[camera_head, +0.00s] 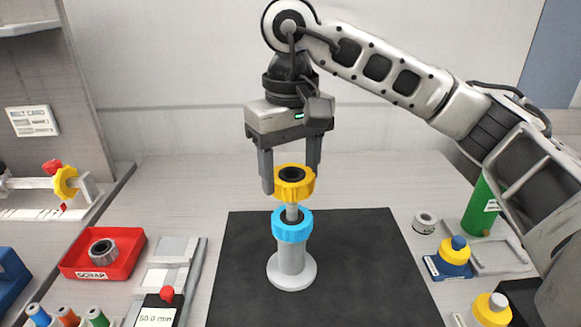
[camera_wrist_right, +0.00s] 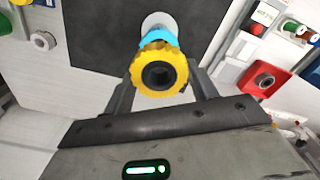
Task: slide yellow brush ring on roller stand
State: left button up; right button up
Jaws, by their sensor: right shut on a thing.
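The yellow brush ring (camera_head: 294,183) is a toothed ring with a dark hub, held between the fingers of my right gripper (camera_head: 291,180). The grey roller stand (camera_head: 292,266) stands upright on the black mat, with a blue ring (camera_head: 292,226) around its upper part. The yellow ring is above the blue ring, with a gap between them where the thin post shows. Whether the post tip is inside the yellow ring's hole is hidden. In the right wrist view the yellow ring (camera_wrist_right: 160,70) covers most of the blue ring (camera_wrist_right: 157,38). My left gripper is out of view.
The black mat (camera_head: 370,290) is clear around the stand. A red scrap tray (camera_head: 75,262) with a grey ring stands at left. At right are a green cylinder (camera_head: 482,208), a small white ring (camera_head: 425,222) and yellow-and-blue stacked parts (camera_head: 455,255).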

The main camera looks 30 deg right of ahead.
aim_at(291, 197)
jog(key=shift+f+b, duration=0.55)
jog(key=shift+f, duration=0.05)
jog(key=shift+f+b, duration=0.5)
jog(key=shift+f, duration=0.2)
jog(key=shift+f+b, duration=1.25)
jog(key=shift+f, duration=0.1)
jog(key=o, duration=1.1)
jog(key=shift+c, duration=0.2)
